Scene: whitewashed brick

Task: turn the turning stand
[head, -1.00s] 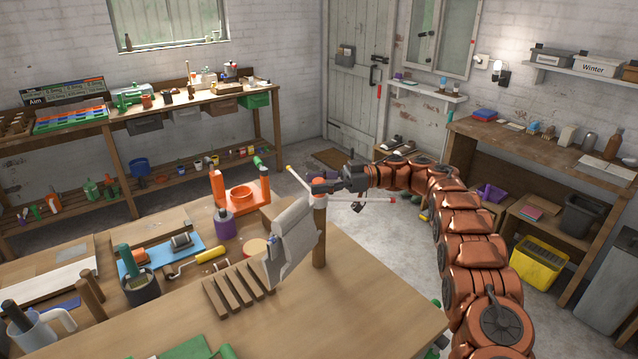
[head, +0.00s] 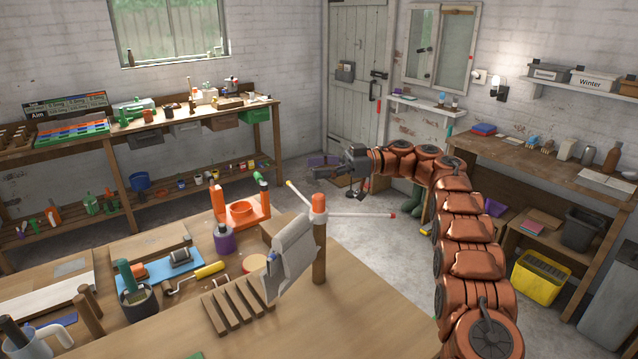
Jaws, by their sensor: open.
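The turning stand is a wooden post (head: 319,258) with an orange cap (head: 319,204), upright on the near workbench. Thin pale rods reach out from its top. One rod (head: 300,194) points to the back left, and another rod (head: 362,214) points right and ends in a red tip. My gripper (head: 312,174) is open and empty. It appears just above and behind the cap, apart from the stand; its exact distance from the rods is hard to tell.
On the near workbench (head: 380,312), a slatted wooden rack (head: 236,304), a purple jar (head: 224,240) and an orange frame (head: 242,212) stand left of the post. A yellow-handled roller (head: 209,270) lies there too. Open floor (head: 365,240) shows behind the stand.

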